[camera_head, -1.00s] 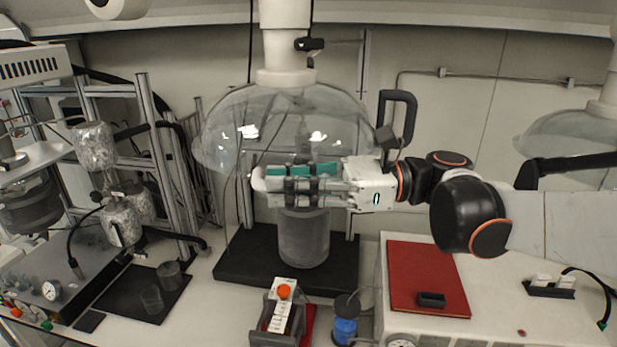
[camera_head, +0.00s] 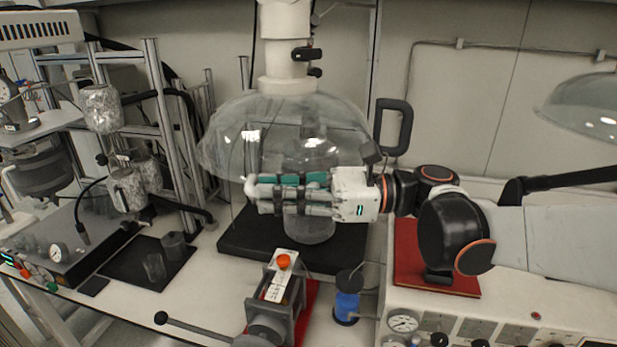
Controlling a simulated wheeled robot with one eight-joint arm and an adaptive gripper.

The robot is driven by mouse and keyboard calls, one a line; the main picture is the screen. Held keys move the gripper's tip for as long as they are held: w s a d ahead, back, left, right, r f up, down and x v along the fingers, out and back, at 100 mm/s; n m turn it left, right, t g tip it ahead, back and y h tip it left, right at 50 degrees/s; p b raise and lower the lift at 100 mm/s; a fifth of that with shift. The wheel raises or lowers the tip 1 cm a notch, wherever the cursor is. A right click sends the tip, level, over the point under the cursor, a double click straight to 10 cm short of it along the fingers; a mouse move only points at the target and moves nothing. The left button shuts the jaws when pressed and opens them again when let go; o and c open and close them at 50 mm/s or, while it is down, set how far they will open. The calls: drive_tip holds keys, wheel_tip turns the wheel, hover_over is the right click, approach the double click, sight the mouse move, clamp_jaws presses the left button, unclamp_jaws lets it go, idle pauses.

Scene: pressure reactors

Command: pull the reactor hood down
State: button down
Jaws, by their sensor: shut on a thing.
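The reactor hood (camera_head: 235,130) is a clear dome hanging from a white column (camera_head: 285,55) in the middle of the head view. A black loop handle (camera_head: 393,127) stands at its right side. Under the dome a glass vessel (camera_head: 312,232) stands on a black base plate (camera_head: 245,238). My gripper (camera_head: 253,190) reaches in from the right across the front of the dome's lower edge. Its fingers point left and are closed on the hood, with a pale round end at the fingertips. The exact contact is hidden by the fingers.
Metal frames and foil-wrapped vessels (camera_head: 127,188) crowd the left. A clamp-like device with an orange knob (camera_head: 284,262) and a blue bottle (camera_head: 346,305) stand in front. A red mat (camera_head: 408,262) lies on a gauge panel at right, below a second dome (camera_head: 590,108).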

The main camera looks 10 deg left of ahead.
drive_tip(key=shift+s+f, duration=0.1)
drive_tip(key=shift+f, duration=0.2)
drive_tip(key=c, duration=1.8)
unclamp_jaws()
drive_tip(key=shift+s+d, duration=0.15)
